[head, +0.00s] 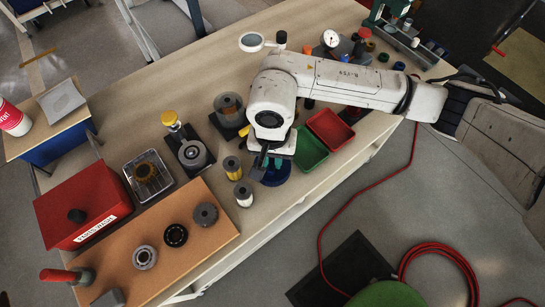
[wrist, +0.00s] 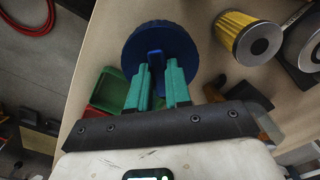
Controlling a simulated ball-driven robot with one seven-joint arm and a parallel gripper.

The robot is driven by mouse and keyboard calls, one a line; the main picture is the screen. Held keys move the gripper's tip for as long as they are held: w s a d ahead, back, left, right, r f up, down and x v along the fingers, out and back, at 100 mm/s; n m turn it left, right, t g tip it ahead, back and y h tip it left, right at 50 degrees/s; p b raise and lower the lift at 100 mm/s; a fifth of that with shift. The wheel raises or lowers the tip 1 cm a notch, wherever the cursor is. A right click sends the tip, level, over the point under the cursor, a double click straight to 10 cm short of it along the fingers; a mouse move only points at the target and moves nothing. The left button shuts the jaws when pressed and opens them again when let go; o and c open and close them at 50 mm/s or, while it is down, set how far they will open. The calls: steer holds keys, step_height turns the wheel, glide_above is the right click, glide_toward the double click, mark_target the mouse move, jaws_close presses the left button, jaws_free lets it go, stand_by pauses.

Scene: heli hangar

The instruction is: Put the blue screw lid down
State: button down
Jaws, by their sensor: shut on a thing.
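The blue screw lid (wrist: 165,32) is a round, dark blue disc with a raised bar across its middle. My gripper (wrist: 157,75) has green fingers that are shut on this bar in the wrist view. In the head view the blue lid (head: 275,175) shows below my gripper (head: 266,163), over the workbench near its front edge. My wrist hides part of the lid there. I cannot tell whether the lid touches the bench top.
A green tray (head: 310,153) and a red tray (head: 331,128) lie just right of the lid. Yellow (head: 232,166) and white (head: 243,193) cylinders stand to its left. An orange-brown mat (head: 190,240) holds several round parts. The bench's front edge is close.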

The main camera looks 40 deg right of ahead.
mark_target(273, 161)
steer(key=shift+f, duration=0.6)
steer(key=shift+f, duration=0.25)
steer(key=c, duration=1.1)
jaws_free()
steer(key=shift+r, duration=0.1)
steer(key=shift+o, duration=0.2)
step_height(273, 161, up, 12)
steer(key=b, duration=0.1)
steer(key=shift+r, duration=0.2)
steer(key=shift+s+f, duration=0.1)
